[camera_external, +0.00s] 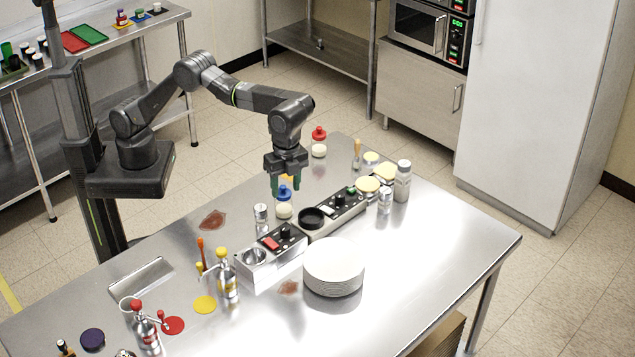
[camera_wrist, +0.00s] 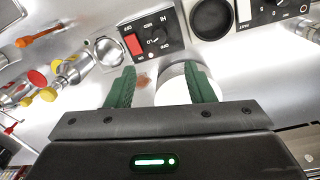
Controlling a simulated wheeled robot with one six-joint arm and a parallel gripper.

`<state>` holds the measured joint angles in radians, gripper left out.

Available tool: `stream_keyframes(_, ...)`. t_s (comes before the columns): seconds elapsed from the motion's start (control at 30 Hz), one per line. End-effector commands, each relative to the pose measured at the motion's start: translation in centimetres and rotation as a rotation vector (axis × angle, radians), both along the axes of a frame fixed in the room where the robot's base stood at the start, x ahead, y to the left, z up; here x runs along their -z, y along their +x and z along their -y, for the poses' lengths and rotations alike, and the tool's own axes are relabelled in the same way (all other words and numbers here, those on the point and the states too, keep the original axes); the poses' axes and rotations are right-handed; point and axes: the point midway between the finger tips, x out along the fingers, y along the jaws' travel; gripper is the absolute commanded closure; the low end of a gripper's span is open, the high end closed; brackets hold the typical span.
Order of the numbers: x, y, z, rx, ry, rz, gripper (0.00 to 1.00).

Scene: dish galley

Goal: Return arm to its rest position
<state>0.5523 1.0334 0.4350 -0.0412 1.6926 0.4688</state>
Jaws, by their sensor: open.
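My arm reaches out over the steel table (camera_external: 440,240) from its column at the left, bent at the elbow. My gripper (camera_external: 286,185) points down above the table, close to a blue-capped bottle (camera_external: 284,203). In the external view I cannot tell the exact gap between them. In the wrist view the two green fingers of my gripper (camera_wrist: 160,88) stand apart, with a white round plate stack (camera_wrist: 172,88) showing beyond and between them. Nothing is visibly held.
Several items crowd the table: the plate stack (camera_external: 334,268), a control box with a red switch (camera_external: 270,250), a second control box (camera_external: 335,212), a yellow-topped pump bottle (camera_external: 224,275), a red-topped bottle (camera_external: 145,330) and a shaker (camera_external: 402,182). The table's right front area is clear.

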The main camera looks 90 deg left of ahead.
Motion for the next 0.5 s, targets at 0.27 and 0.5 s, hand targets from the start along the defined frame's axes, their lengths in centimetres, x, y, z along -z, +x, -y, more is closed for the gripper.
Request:
stream_keyframes(0.27, 1.5, -0.1, 0.0, 0.000, 0.002, -0.002, 0.52)
stream_keyframes(0.5, 5.9, -0.3, 0.1, 0.000, 0.003, -0.004, 0.52)
